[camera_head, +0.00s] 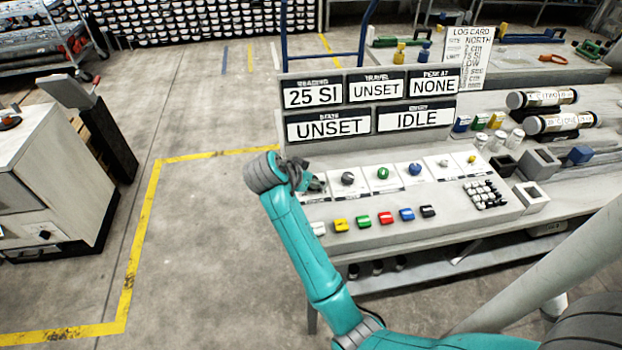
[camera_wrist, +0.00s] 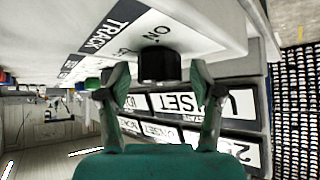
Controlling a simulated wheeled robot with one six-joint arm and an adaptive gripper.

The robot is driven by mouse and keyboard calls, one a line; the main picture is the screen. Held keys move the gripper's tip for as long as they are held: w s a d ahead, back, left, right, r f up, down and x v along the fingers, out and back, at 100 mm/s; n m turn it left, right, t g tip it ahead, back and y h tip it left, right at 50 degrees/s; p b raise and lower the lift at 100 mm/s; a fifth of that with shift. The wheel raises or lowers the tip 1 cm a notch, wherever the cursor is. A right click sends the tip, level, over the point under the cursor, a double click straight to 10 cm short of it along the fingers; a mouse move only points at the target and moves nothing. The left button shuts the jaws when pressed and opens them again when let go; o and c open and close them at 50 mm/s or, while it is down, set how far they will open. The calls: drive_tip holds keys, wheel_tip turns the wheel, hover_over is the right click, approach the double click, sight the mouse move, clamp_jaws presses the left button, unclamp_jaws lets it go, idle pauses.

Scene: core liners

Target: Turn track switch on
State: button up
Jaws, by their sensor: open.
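The track switch (camera_wrist: 158,66) shows in the wrist view as a dark knob on a white panel, with the printed words TRACK and ON beside it. My gripper (camera_wrist: 157,82) is open, with one finger on each side of the knob. I cannot tell whether the fingers touch it. In the head view my gripper (camera_head: 308,180) is at the left end of the sloped console (camera_head: 410,222) and mostly hides the switch there. Which way the switch is set is not clear.
Other knobs, such as a grey one (camera_head: 348,178) and a blue one (camera_head: 415,169), sit to the right. Coloured buttons (camera_head: 363,221) line the front. The display board (camera_head: 370,107) stands behind, reading 25 SI, UNSET, NONE, UNSET and IDLE.

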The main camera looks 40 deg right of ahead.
drive_tip(key=shift+v, duration=3.75)
